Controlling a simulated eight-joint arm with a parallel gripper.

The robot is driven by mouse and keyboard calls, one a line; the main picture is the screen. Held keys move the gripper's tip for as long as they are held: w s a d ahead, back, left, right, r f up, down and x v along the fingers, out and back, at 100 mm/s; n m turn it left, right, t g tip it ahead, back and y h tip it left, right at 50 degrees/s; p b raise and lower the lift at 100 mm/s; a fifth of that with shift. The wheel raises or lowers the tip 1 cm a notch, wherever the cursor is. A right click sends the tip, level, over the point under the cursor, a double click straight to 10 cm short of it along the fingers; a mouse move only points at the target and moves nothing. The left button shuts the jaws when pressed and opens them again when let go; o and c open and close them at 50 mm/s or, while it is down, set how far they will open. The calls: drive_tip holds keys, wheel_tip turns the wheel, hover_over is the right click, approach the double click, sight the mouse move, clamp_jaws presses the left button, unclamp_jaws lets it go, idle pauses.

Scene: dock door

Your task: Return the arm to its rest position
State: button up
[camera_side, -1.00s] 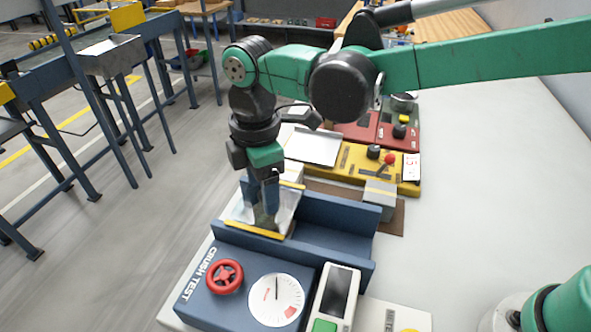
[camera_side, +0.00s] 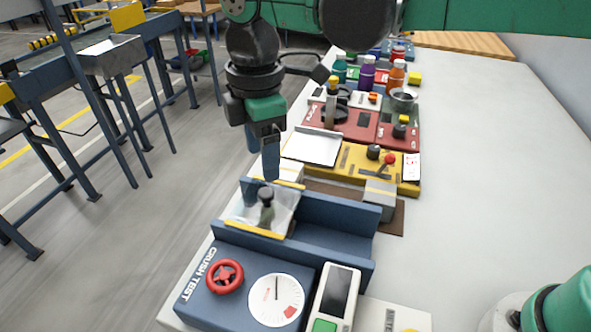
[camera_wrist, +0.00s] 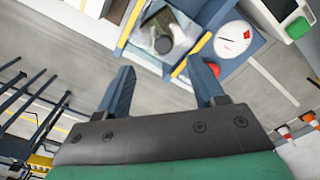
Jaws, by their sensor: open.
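My gripper (camera_side: 262,160) hangs pointing down above the left end of the blue crush test machine (camera_side: 335,222). Its jaws are apart and empty, as the wrist view shows (camera_wrist: 165,88). Below the fingertips, a small dark-capped piece (camera_side: 266,205) stands in the machine's clear-sided bay with yellow edges. The same piece shows in the wrist view (camera_wrist: 163,44), beyond the fingers and apart from them. My upper arm runs across the top of the side view and is partly cut off by the frame.
The machine has a red handwheel (camera_side: 225,276) and a white dial (camera_side: 276,300). A yellow unit (camera_side: 350,168) and a red unit (camera_side: 350,128) stand behind it, with several bottles (camera_side: 367,75) farther back. The white bench top (camera_side: 480,190) is clear on the right.

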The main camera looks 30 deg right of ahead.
drive_tip(key=s+d+f+m+t, duration=0.1)
drive_tip(key=s+d+m+t, duration=0.2)
drive_tip(key=d+m, duration=0.5)
drive_tip(key=s+d+f+m+t, duration=0.1)
drive_tip(key=s+d+m+t, duration=0.3)
drive_tip(key=d+m, duration=0.5)
drive_tip(key=d, duration=0.4)
drive_tip(key=shift+s+d+m, duration=0.15)
drive_tip(key=shift+d+m, duration=0.1)
drive_tip(key=shift+m, duration=0.05)
